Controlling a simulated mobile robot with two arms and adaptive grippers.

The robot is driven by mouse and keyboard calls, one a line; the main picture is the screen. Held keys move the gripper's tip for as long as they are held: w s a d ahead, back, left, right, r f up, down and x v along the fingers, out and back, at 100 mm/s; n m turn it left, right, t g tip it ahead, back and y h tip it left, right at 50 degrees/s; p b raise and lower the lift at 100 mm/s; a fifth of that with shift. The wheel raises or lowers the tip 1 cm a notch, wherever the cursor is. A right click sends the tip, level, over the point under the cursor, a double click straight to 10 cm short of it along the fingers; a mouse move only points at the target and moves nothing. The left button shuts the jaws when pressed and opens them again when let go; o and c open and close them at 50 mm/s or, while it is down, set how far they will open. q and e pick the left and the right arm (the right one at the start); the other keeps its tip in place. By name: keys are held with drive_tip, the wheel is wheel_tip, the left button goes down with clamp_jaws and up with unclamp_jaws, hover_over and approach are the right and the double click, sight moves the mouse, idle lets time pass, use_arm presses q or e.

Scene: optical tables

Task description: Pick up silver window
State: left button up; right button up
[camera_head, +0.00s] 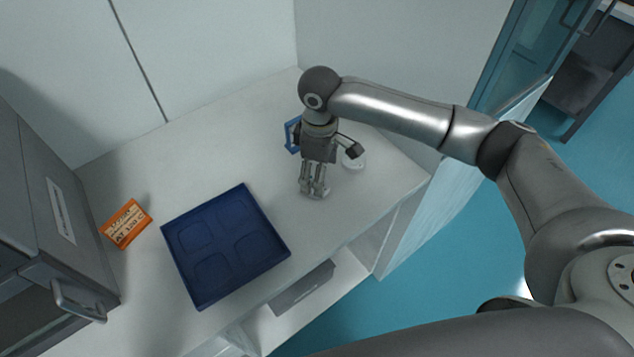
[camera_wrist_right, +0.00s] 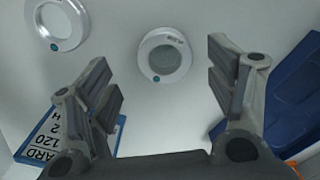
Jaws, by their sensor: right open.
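Two round, silver-rimmed windows lie flat on the white tabletop in the right wrist view. One window (camera_wrist_right: 164,55) lies between and beyond my fingers, with a greyish centre. The other window (camera_wrist_right: 58,22) is at the upper left, cut by the top edge. In the head view one pale round window (camera_head: 354,161) shows just right of my right gripper (camera_head: 314,192); I cannot see the other, probably hidden by the gripper. My right gripper is open and empty, pointing down above the table; it also frames the right wrist view (camera_wrist_right: 165,85). My left gripper is not in view.
A dark blue four-compartment tray (camera_head: 225,245) lies left of the gripper, apparently empty. A blue-framed card (camera_head: 291,134) lies behind the gripper, an orange card (camera_head: 125,224) at the left. A grey cabinet (camera_head: 50,240) stands far left. Walls bound the table's back.

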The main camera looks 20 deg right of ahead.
drive_tip(key=f, duration=0.3)
drive_tip(key=shift+s+a, duration=0.2)
drive_tip(key=shift+a, duration=0.05)
drive_tip(key=shift+w+f, duration=0.1)
drive_tip(key=shift+f, duration=0.05)
drive_tip(key=c, duration=1.1)
drive_tip(key=shift+c, duration=0.2)
